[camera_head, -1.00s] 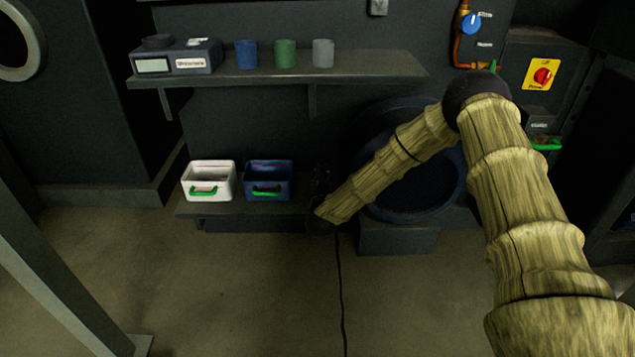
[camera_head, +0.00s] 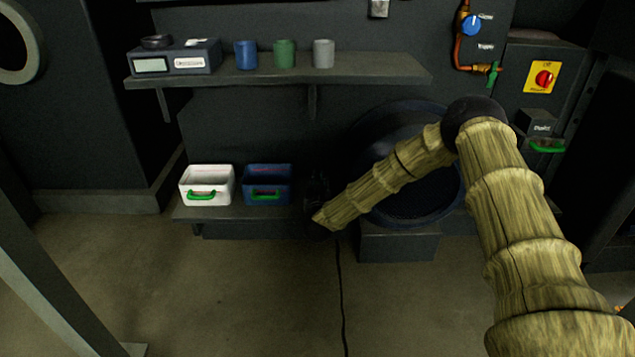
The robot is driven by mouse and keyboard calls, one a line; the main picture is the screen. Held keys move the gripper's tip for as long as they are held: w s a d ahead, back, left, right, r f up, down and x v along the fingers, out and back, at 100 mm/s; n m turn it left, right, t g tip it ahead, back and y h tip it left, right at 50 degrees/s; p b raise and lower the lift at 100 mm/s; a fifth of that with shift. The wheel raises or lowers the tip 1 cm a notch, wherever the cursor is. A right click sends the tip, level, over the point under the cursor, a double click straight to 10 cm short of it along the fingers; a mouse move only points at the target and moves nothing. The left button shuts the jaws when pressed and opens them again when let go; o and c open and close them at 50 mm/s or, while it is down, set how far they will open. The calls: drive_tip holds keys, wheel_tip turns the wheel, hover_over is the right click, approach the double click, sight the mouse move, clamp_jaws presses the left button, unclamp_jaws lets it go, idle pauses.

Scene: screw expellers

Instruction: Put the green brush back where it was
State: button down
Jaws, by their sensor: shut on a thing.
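My gripper (camera_head: 317,183) is a dark shape at the end of my arm, low beside the right side of the blue bin (camera_head: 267,185). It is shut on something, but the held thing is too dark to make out. I cannot pick out a green brush anywhere in view. The blue bin and a white bin (camera_head: 207,184), both with green handles, stand side by side on the low shelf (camera_head: 245,213). My forearm hides part of the area to the right of my gripper.
The upper shelf (camera_head: 375,69) holds a dark box (camera_head: 175,60) and blue (camera_head: 246,55), green (camera_head: 285,54) and grey (camera_head: 324,54) cups. A large round dark drum (camera_head: 415,190) stands behind my forearm. A dark cable (camera_head: 341,290) crosses the otherwise clear floor.

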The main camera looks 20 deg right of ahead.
drive_tip(key=shift+f, duration=0.15)
drive_tip(key=c, duration=1.5)
unclamp_jaws()
